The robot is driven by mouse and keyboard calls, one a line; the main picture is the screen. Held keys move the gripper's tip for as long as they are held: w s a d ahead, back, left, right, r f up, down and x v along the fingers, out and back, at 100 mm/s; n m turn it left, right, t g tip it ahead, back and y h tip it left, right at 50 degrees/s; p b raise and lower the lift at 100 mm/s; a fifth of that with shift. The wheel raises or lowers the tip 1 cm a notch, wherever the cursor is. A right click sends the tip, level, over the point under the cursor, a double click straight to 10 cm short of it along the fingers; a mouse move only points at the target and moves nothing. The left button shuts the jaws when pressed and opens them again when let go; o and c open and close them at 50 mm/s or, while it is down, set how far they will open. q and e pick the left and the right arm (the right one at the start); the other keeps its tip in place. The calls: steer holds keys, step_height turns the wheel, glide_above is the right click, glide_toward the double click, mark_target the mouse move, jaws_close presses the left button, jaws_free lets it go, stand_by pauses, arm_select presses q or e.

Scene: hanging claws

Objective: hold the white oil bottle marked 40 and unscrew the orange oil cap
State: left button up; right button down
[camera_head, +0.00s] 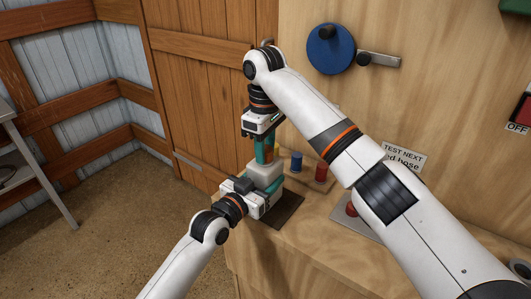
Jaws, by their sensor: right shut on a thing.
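The white oil bottle (265,172) stands on a dark mat (283,215) at the counter's left corner. Its marking does not show. My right gripper (265,152) points straight down over the bottle top, its teal fingers shut around the cap. Only a trace of orange shows between the fingers, so the cap is mostly hidden. My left gripper (272,190) is low at the bottle's front side, with its teal fingers beside the bottle body. Its own housing hides the contact, so its grip cannot be made out.
A blue cylinder (297,161) and a red cylinder (321,172) stand close right of the bottle. A paper sign (403,157) and a blue disc (331,49) are on the wooden wall. A wooden door (200,90) stands behind. My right arm covers much of the counter.

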stand_by(0.3)
steer(key=n, duration=0.4)
steer(key=shift+n, duration=0.4)
steer(key=n, duration=0.3)
steer(key=c, duration=1.5)
jaws_free()
steer(key=shift+n, duration=0.8)
jaws_close()
steer(key=shift+r, duration=0.6)
steer(key=shift+r, duration=0.75)
